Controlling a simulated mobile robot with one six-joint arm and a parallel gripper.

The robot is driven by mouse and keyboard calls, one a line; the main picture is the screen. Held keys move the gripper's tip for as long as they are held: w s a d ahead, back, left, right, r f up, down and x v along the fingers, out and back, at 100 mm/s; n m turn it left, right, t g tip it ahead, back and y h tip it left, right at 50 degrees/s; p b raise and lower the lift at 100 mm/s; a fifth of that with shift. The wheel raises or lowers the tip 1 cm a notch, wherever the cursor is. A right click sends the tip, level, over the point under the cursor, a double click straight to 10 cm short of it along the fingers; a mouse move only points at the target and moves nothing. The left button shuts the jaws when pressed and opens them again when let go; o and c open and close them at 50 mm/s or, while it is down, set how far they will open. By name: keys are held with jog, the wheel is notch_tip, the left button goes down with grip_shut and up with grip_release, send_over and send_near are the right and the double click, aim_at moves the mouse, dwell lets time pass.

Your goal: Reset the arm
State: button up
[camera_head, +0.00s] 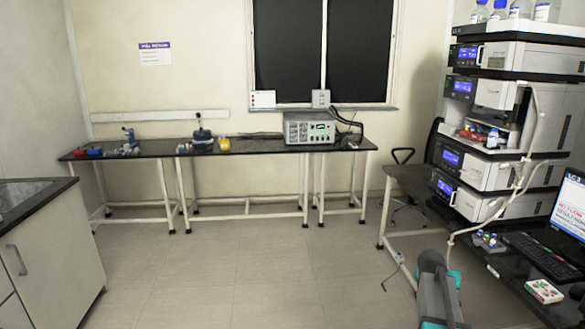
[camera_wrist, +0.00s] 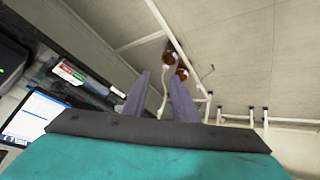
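My gripper (camera_wrist: 161,77) shows in the wrist view as two grey-purple fingers held apart. Nothing is clasped between them; a white tube passes behind the gap. Part of my grey and teal arm rises at the bottom right of the head view, in front of the floor beside the right-hand bench (camera_head: 405,180). The fingertips cannot be made out in the head view.
The stacked instrument column (camera_head: 500,115) stands on the right bench, with a monitor (camera_head: 571,205), keyboard (camera_head: 540,257) and small box (camera_head: 544,291) nearby. A long black table (camera_head: 265,145) lines the back wall. A cabinet (camera_head: 50,245) stands left. The middle floor is clear.

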jog(key=s+a+f+n+g+y, duration=0.1)
jog(key=s+a+f, duration=0.4)
jog(key=a+f, duration=0.35)
jog(key=s+a+f+n+g+y, duration=0.1)
jog(key=s+a+f+g, duration=0.1)
jog(key=s+a+f, duration=0.6)
jog(key=s+a+f+n+g+y, duration=0.1)
jog(key=s+a+f+n, duration=0.1)
jog(key=a+f, duration=0.75)
jog(key=s+a+f+n+g+y, duration=0.1)
jog(key=s+a+f, duration=0.2)
jog(key=s+f, duration=0.35)
jog(key=s+a+f+g+y, duration=0.1)
jog(key=s+a+f+g, duration=0.15)
jog(key=s+f, duration=0.4)
jog(key=s+a+r+n+g+y, duration=0.1)
jog(key=s+a, duration=0.5)
jog(key=s, duration=1)
jog(key=shift+s+a+r+n+g, duration=0.2)
jog(key=shift+s+n+g, duration=0.2)
jog(key=shift+g, duration=0.35)
